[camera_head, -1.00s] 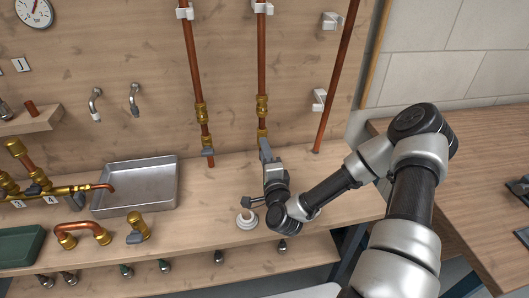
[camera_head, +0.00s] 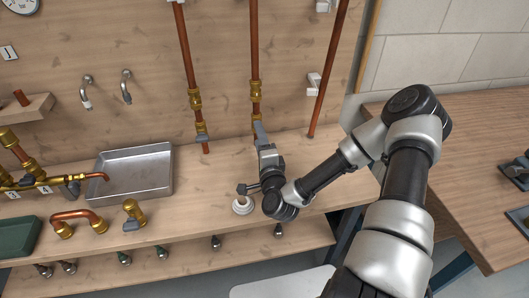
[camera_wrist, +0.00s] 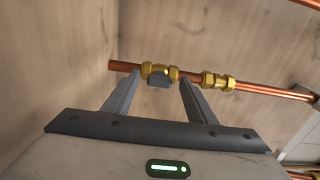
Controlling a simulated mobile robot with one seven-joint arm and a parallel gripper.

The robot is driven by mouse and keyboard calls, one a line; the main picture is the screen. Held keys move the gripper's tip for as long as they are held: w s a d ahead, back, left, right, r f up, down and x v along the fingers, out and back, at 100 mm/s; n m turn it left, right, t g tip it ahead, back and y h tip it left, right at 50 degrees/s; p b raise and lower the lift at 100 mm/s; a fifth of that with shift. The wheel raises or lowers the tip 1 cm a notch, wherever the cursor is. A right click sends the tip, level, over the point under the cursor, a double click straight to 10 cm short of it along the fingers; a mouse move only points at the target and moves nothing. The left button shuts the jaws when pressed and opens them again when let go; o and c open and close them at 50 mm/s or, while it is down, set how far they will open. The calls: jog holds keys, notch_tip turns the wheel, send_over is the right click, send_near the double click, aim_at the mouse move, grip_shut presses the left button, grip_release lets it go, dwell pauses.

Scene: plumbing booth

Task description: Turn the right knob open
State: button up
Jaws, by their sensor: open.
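The right copper pipe (camera_head: 255,45) runs down the back panel with brass fittings (camera_head: 256,92) near its lower end. In the wrist view the pipe lies sideways, and the grey right knob (camera_wrist: 158,80) sits on its brass valve (camera_wrist: 173,72). My gripper (camera_head: 261,130) is at the lower end of this pipe and hides the knob in the head view. In the wrist view my gripper (camera_wrist: 160,84) is open, with one finger on each side of the knob. I cannot tell whether the fingers touch it.
The left pipe (camera_head: 188,50) carries a similar valve with a grey knob (camera_head: 202,138). A third bare pipe (camera_head: 328,70) stands to the right. A white round fitting (camera_head: 242,205) is on the bench below my gripper. A metal tray (camera_head: 130,190) lies to the left.

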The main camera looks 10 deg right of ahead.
jog(key=s, duration=1.1)
jog(key=shift+s+f, duration=0.1)
jog(key=shift+s, duration=0.15)
jog(key=s+p, duration=0.4)
jog(key=s, duration=0.1)
jog(key=shift+s, duration=0.2)
